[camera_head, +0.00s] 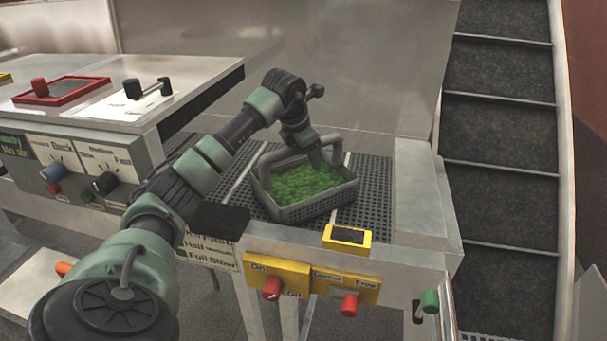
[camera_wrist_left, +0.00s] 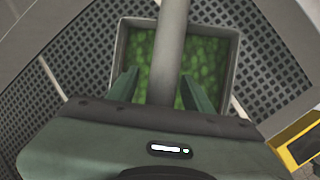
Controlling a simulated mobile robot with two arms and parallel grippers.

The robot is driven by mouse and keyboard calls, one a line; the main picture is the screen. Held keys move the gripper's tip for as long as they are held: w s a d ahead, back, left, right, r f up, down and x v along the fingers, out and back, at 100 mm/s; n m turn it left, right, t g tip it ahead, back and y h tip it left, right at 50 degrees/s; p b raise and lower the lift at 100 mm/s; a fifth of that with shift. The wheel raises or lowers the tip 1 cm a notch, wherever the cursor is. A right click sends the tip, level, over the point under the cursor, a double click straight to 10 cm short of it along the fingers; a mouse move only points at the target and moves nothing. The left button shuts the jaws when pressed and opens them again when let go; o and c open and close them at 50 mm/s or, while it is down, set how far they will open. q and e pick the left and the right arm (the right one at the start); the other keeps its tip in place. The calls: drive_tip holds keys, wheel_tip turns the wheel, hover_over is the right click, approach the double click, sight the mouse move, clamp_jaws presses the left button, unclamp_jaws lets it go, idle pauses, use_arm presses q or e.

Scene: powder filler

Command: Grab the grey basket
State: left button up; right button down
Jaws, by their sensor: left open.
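The grey basket (camera_head: 316,208) sits on the perforated metal platform of the machine, filled with green pieces (camera_head: 305,182). Its handle arches over the top. In the left wrist view the basket's rim (camera_wrist_left: 233,62) frames the green contents, and the handle (camera_wrist_left: 170,55) runs between the two fingers. My left gripper (camera_head: 318,160) is over the basket at the handle. It also shows in the left wrist view (camera_wrist_left: 160,88), open, with one green finger on each side of the handle and gaps visible. My right gripper is not in view.
A yellow control panel (camera_head: 315,283) with red knobs and a small yellow display (camera_head: 347,238) are at the platform's front. A white machine top with a red-framed panel (camera_head: 62,91) stands left. A ribbed conveyor (camera_head: 502,140) rises at the right. A metal wall (camera_head: 360,60) stands behind.

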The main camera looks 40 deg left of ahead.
use_arm(q)
drive_tip(key=shift+s, duration=0.1)
drive_tip(key=shift+f, duration=0.25)
idle(0.3)
clamp_jaws()
drive_tip(key=shift+f, duration=0.1)
idle(1.3)
